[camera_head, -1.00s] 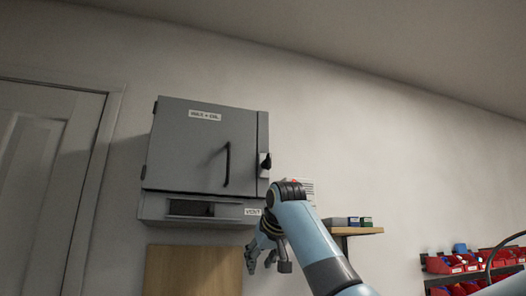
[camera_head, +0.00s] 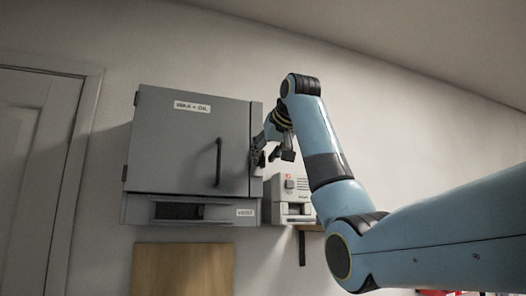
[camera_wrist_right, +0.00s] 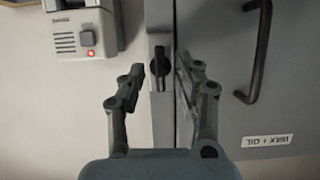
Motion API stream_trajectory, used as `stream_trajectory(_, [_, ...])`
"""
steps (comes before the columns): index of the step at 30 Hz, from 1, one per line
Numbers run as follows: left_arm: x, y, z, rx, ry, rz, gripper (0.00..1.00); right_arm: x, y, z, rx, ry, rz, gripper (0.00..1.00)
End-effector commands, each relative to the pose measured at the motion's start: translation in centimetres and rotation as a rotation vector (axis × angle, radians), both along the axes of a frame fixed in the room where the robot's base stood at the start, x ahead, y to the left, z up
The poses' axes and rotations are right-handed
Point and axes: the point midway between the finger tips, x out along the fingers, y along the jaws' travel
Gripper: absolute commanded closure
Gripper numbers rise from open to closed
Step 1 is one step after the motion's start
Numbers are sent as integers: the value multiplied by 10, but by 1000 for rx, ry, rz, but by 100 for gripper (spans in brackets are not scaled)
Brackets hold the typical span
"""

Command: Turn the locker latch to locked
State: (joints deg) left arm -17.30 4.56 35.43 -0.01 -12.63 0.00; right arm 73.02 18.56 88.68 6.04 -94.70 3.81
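The grey locker (camera_head: 170,150) hangs on the wall with its door shut, a dark bar handle (camera_head: 218,162) on the door. The dark latch (camera_wrist_right: 160,66) sits on a pale plate at the locker's edge, its knob upright in the right wrist view. My right gripper (camera_wrist_right: 158,80) is open, its two fingers on either side of the latch in that view; I cannot tell whether they touch it. In the head view my right gripper (camera_head: 271,157) is at the locker's right edge and covers the latch. My left gripper is not in view.
A wooden panel (camera_head: 182,270) is below the locker and a door (camera_head: 35,170) stands at the left.

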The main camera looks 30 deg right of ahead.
Motion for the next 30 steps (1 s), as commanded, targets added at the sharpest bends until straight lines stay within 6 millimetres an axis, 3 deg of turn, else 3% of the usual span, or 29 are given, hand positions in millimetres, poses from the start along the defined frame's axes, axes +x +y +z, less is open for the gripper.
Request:
stream_trajectory(6, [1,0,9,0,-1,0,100,16,-4,-6,0,0,0,67])
stream_trajectory(14, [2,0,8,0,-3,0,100,16,-4,-8,0,-1,0,67])
stream_trajectory(21, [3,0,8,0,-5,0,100,16,-4,-7,0,-1,0,99])
stream_trajectory(30, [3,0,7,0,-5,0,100,16,-4,-7,17,-5,0,100])
